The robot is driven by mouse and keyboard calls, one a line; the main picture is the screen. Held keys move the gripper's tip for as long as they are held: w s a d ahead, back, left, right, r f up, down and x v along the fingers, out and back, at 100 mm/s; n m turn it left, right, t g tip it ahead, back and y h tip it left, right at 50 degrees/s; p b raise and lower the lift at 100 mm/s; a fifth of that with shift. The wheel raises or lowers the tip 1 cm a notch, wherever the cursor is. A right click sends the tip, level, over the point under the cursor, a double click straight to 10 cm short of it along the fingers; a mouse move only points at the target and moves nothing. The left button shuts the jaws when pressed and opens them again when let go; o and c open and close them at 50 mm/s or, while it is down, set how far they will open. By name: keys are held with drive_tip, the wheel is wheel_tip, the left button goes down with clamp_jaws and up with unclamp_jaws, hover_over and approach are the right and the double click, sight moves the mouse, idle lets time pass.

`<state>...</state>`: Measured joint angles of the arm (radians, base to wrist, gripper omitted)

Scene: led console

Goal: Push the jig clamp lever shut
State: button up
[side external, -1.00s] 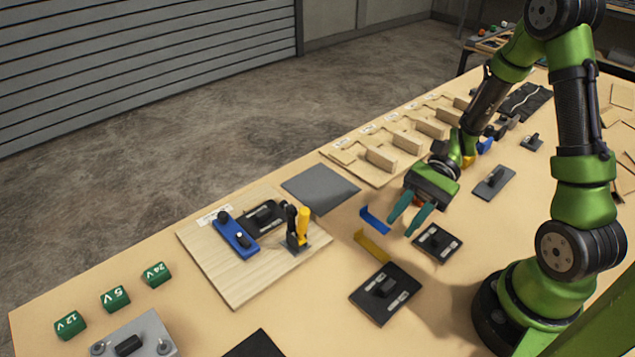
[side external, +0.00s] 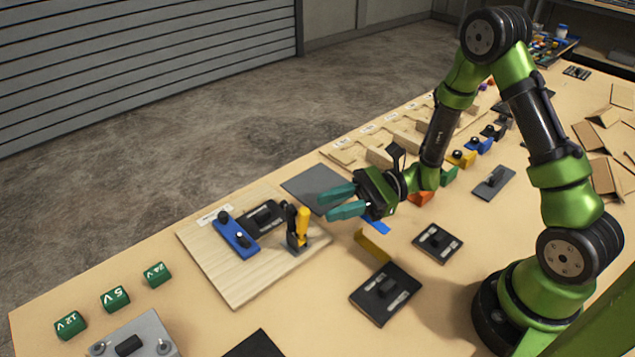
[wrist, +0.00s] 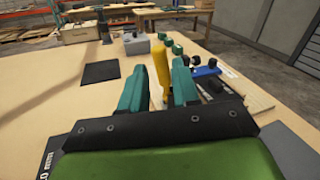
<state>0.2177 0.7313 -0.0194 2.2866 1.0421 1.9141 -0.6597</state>
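The jig clamp lever, a yellow upright handle (side external: 302,224), stands on a black clamp base (side external: 297,246) at the right side of the wooden jig board (side external: 235,285). A blue bar (side external: 236,238) and a black plate (side external: 264,217) sit on the board to its left. My gripper (side external: 336,202) is open and empty, right of the lever and apart from it, with its teal fingers pointing at it. In the wrist view the yellow lever (wrist: 160,70) shows upright beyond and between the two fingers (wrist: 158,86); its base is partly hidden.
A grey mat (side external: 310,183) lies behind the board. A yellow bracket (side external: 372,246) and black plates (side external: 385,300) lie right of the board. Green blocks (side external: 115,299) and a grey box (side external: 135,335) are at front left. Wooden slots (side external: 380,157) line the back edge.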

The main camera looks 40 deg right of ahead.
sight(309, 213)
drive_tip(key=x, duration=0.6)
drive_tip(key=shift+a, duration=0.25)
clamp_jaws()
